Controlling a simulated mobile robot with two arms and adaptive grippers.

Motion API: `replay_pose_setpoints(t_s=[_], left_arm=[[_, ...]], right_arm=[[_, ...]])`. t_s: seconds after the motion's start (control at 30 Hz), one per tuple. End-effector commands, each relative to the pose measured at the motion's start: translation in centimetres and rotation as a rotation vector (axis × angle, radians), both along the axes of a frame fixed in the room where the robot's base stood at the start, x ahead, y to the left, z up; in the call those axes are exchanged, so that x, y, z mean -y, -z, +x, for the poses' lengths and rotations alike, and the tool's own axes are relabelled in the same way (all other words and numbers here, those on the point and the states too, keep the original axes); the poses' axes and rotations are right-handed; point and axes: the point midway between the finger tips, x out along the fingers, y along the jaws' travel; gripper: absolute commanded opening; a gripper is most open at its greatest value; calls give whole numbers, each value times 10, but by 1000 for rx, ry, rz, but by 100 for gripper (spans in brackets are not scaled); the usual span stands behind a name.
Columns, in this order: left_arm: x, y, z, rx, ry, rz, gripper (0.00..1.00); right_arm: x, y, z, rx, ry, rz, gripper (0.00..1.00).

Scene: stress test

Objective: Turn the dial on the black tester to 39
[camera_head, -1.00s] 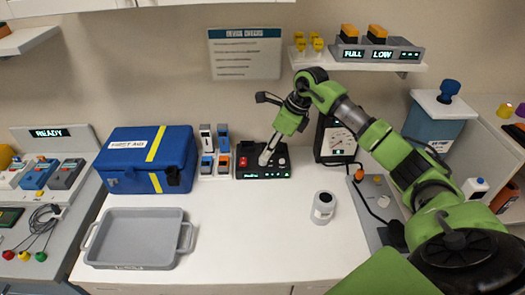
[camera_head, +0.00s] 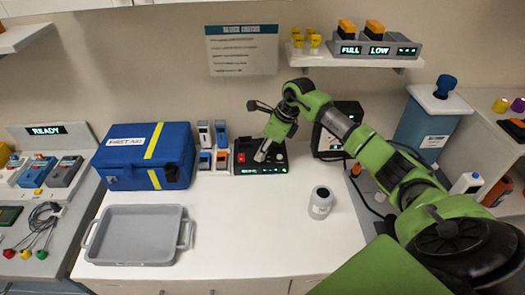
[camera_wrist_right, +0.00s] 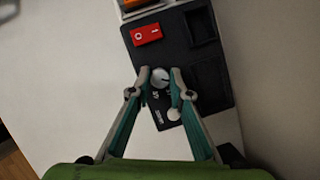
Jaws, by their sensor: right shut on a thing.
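The black tester (camera_head: 278,162) stands at the back of the white counter, with a red switch and a small lit green display too small to read. In the right wrist view its black panel (camera_wrist_right: 166,62) shows the red rocker switch (camera_wrist_right: 147,35), a silver dial (camera_wrist_right: 160,77) and another round knob (camera_wrist_right: 174,114) nearer the gripper. My right gripper (camera_wrist_right: 160,80) has its fingertips on both sides of the silver dial, shut on it. In the head view my right gripper (camera_head: 263,155) points down onto the tester. My left gripper is not in view.
Small devices (camera_head: 213,145) and a blue first aid case (camera_head: 146,156) stand left of the tester. A grey tray (camera_head: 135,238) lies front left and a white jar (camera_head: 320,202) front right. A dark device (camera_head: 331,144) stands close right. The counter's front middle is clear.

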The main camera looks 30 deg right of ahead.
Motion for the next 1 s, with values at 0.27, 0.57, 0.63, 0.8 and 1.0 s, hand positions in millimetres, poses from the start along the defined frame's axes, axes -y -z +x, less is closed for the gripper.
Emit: replay_pose_setpoints(t_s=[0.27, 0.57, 0.63, 0.8, 1.0], left_arm=[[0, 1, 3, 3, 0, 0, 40], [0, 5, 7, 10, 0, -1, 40], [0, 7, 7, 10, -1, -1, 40], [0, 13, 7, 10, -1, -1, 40], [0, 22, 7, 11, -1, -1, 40]], right_arm=[[0, -1, 0, 3, 75, -1, 0], [-2, -1, 0, 5, 302, -1, 0], [-2, 0, 0, 5, 368, -2, 0], [-3, 0, 0, 8, 530, -1, 0], [-5, 0, 1, 6, 721, 1, 0]])
